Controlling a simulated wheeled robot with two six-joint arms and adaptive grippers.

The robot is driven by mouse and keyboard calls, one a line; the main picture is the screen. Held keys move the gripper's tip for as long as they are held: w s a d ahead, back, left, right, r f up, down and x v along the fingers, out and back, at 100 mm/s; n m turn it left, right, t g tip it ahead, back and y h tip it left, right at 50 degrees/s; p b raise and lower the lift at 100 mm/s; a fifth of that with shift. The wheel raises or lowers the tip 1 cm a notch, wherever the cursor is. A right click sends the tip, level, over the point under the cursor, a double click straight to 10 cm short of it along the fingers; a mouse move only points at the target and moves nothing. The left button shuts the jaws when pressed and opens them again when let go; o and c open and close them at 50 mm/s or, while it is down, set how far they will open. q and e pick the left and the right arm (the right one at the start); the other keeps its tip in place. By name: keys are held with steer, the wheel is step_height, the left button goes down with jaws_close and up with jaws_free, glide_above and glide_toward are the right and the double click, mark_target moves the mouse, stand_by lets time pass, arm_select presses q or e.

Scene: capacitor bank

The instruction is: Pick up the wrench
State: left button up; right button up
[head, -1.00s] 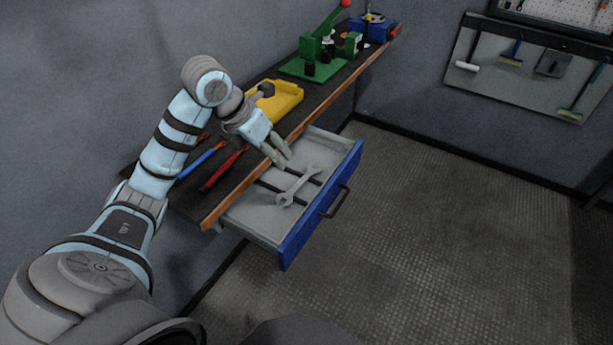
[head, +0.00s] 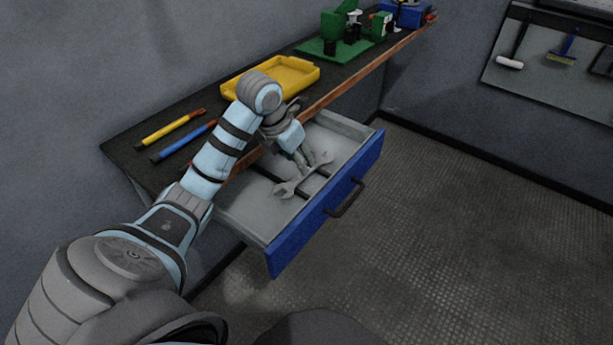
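The grey wrench (head: 304,179) lies in the open drawer (head: 240,208), slanting from lower left to upper right across dark divider strips. My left gripper (head: 306,163) reaches down into the drawer, its fingertips right at the far side of the wrench's handle. The two fingers look apart, with a small gap between them. I cannot tell whether they touch the wrench. My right gripper is not in view.
The drawer has a blue front (head: 325,205) with a dark handle (head: 346,199). On the workbench (head: 130,151) above lie a yellow tool (head: 174,129), a blue tool (head: 184,142) and a yellow tray (head: 283,75). A green press (head: 335,30) stands farther back. The floor at right is clear.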

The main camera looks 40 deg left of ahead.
mark_target(289, 187)
arm_select(q)
steer(key=b+x, duration=0.1)
steer(key=x, duration=0.4)
steer(key=shift+d+f, duration=0.1)
jaws_close()
